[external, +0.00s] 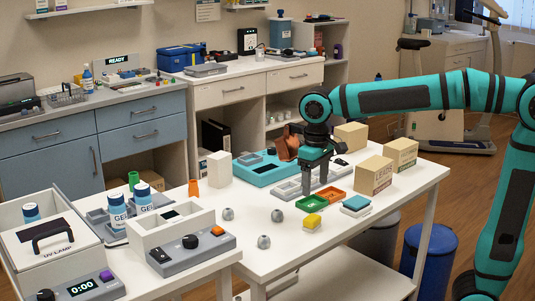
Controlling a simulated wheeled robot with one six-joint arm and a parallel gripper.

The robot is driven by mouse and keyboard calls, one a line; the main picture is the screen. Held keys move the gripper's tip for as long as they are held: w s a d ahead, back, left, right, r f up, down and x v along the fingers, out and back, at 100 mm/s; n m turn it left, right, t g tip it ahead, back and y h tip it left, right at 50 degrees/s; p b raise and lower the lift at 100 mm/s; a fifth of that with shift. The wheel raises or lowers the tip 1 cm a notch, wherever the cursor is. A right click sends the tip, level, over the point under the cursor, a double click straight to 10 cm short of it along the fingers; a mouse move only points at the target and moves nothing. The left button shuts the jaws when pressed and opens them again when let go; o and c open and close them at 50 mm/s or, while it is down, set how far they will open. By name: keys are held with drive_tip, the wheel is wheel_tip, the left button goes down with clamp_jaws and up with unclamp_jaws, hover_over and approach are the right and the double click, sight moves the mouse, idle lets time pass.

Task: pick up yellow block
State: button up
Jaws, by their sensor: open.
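The yellow block (312,220) rests on a pale block or pad near the front edge of the white table, left of the teal-and-white stack. My gripper (315,184) points down over the middle of the table, above and behind the yellow block, close to the green tray. It is open with nothing visible between its fingers. It is apart from the yellow block. The exact height of the fingertips above the table is hard to tell.
A green tray (311,203) and an orange tray (332,194) lie behind the yellow block. A teal-and-white stack (356,205) is to its right, several cardboard boxes (373,175) farther back. Small grey balls (264,242) lie to its left, with bare table between.

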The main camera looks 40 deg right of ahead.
hover_over(312, 217)
drive_tip(key=f, duration=0.6)
drive_tip(key=shift+s+f, duration=0.15)
drive_tip(key=shift+s, duration=0.15)
drive_tip(key=shift+w+f, duration=0.15)
drive_tip(key=shift+f, duration=1.25)
drive_tip(key=shift+w+f, duration=0.1)
drive_tip(key=shift+f, duration=1.3)
drive_tip(key=c, duration=1.1)
